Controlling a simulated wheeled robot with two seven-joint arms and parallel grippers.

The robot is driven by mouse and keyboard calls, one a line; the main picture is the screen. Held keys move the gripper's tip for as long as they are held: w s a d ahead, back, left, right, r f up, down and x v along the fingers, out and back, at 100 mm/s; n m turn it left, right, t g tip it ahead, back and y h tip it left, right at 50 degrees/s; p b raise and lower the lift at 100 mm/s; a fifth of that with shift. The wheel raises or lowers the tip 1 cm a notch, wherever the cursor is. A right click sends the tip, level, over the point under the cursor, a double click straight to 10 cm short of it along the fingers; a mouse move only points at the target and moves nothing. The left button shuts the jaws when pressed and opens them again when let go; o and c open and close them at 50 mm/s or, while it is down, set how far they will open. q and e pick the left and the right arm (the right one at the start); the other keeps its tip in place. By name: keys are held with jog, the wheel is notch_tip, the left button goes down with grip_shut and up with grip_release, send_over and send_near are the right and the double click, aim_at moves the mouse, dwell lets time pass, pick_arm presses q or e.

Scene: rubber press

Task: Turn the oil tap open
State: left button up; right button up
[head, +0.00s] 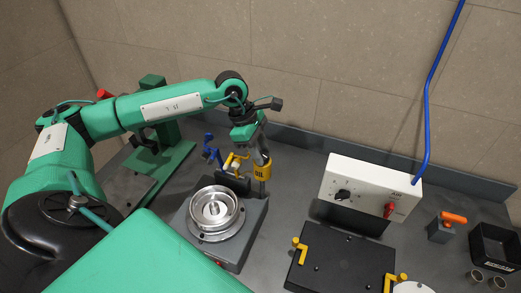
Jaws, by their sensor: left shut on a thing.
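The oil tap (263,172) is a yellow piece marked OIL, at the back of the round metal press fixture. My left gripper (263,159) reaches down to it from above, its grey fingers shut at its top. The fingers and the steep view hide the exact grip and the handle's angle. A smaller yellow part (236,160) is just left of it, and a blue tap-like part (210,150) is further left. My right gripper is out of view.
The grey fixture (250,222) with a round metal dish (214,208) is in front. A white control box (360,185) with a red switch (389,210) and a black plate (335,262) with yellow handles are to the right. A green press frame (175,160) stands at left.

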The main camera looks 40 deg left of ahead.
pick_arm(q)
jog(key=n+b, duration=0.1)
jog(key=b, duration=0.1)
jog(key=n+t+b, duration=0.1)
jog(key=b, duration=0.1)
jog(key=n+b, duration=0.1)
jog(key=b, duration=0.1)
jog(key=shift+s+f+n+t, duration=0.1)
jog(key=shift+f+n+t, duration=0.15)
jog(key=shift+n+t, duration=0.05)
jog(key=shift+r+n+y+b, duration=0.25)
jog(key=shift+n+y+b, duration=0.05)
jog(key=shift+n+b, duration=0.2)
jog(key=o, duration=1)
jog(key=shift+r, duration=0.15)
jog(key=shift+s+a+r, duration=0.1)
jog(key=shift+a+r, duration=0.1)
jog(key=shift+r, duration=0.1)
jog(key=b+v, duration=0.3)
jog(key=v, duration=1)
